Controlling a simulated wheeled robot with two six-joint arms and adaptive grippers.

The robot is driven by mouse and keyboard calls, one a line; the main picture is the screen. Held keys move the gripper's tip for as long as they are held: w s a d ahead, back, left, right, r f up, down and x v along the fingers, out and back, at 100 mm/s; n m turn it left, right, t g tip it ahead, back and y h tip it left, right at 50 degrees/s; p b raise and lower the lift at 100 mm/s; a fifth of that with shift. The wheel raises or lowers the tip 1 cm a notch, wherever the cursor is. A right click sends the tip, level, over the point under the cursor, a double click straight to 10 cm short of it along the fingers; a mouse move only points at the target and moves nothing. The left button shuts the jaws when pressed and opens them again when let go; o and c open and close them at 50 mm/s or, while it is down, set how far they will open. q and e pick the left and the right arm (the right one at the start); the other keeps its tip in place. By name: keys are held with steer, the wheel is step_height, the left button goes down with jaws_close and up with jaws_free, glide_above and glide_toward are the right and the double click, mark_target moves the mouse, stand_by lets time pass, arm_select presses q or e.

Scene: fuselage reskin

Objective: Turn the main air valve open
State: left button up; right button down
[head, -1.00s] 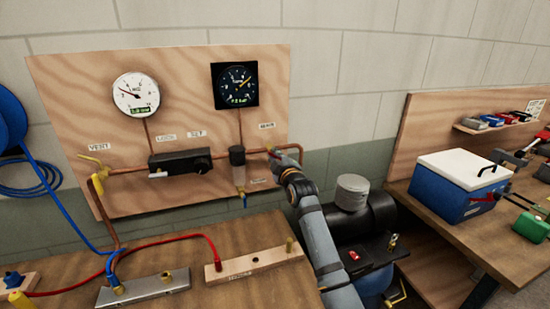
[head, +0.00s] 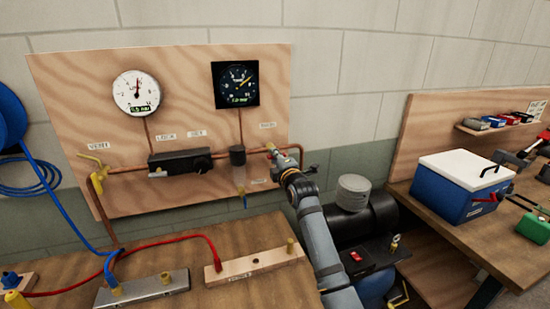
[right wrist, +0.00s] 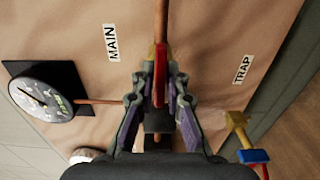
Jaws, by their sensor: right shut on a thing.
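The main air valve's red lever (right wrist: 160,78) shows in the right wrist view, about in line with the copper pipe (right wrist: 161,22). My right gripper (right wrist: 159,88) is shut on it, a finger on each side. In the head view my right gripper (head: 281,157) is at the right end of the pipe on the wooden panel (head: 190,80), hiding most of the valve. The MAIN label (right wrist: 111,43) is left of the lever in the wrist view. My left gripper is not in view.
A white gauge (head: 136,93) and a black gauge (head: 236,84) hang on the panel. A black regulator (head: 180,162) sits left on the pipe. A dark compressor tank (head: 365,215) stands below right.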

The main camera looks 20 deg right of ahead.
steer(key=shift+f, duration=0.1)
stand_by(0.3)
steer(key=c, duration=1.4)
jaws_free()
steer(key=shift+c, duration=0.2)
steer(key=shift+s, duration=0.1)
steer(key=s, duration=1.1)
steer(key=shift+s+d, duration=0.15)
steer(key=shift+s, duration=0.25)
